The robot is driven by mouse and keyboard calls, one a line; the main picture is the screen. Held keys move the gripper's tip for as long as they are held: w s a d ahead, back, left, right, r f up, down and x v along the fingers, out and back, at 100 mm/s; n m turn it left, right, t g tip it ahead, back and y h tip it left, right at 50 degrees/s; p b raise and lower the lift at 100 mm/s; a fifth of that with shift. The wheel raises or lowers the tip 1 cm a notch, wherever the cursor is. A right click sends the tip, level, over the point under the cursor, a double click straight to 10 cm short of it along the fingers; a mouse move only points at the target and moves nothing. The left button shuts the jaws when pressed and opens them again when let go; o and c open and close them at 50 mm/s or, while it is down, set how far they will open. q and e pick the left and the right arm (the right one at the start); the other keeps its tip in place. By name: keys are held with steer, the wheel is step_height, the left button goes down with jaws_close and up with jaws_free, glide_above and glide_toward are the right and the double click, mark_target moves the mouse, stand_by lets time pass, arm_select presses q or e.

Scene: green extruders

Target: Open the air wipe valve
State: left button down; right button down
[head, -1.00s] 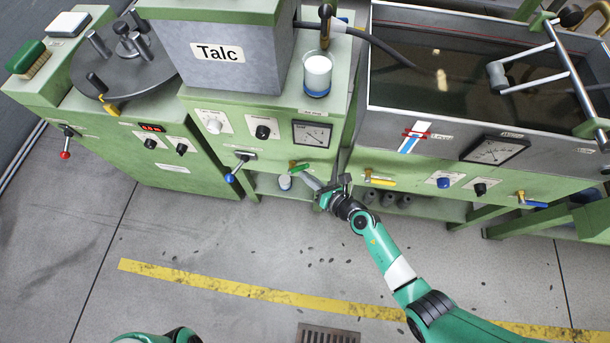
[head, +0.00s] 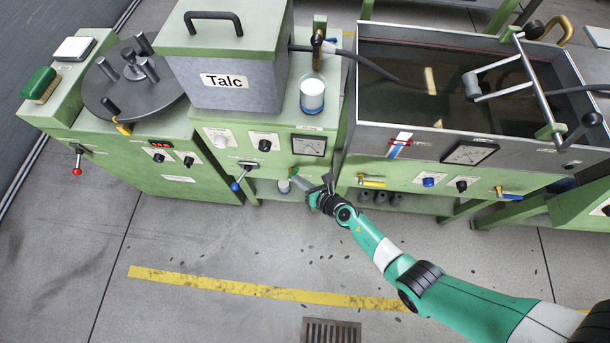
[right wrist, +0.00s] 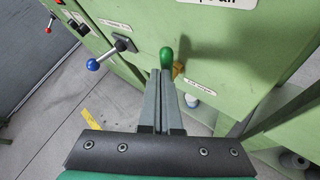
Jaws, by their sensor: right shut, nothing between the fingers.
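A small valve with a green handle (right wrist: 166,58) and a brass body (right wrist: 179,70) sits on the front of the green talc cabinet. The green handle (head: 293,171) is small in the head view, below the dial. Its label is too small to read, so I cannot tell if it is the air wipe valve. My right gripper (head: 327,184) is just in front of the cabinet at this valve. In the right wrist view the right gripper (right wrist: 161,74) is shut and empty, its fingertips right by the green handle. I cannot tell if they touch. My left gripper is out of view.
A blue-knobbed lever (right wrist: 93,65) sticks out left of the valve. A yellow-handled valve (head: 371,183) and a blue-handled valve (head: 508,195) are on the tank's front (head: 410,175) to the right. The floor (head: 220,240) in front is clear.

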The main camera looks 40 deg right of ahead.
steer(key=shift+w+a+r+p, duration=0.3)
steer(key=shift+w+a+r, duration=0.15)
steer(key=shift+w, duration=0.2)
steer(key=shift+a, duration=0.15)
steer(key=shift+r+p, duration=0.8)
steer(key=shift+p, duration=0.05)
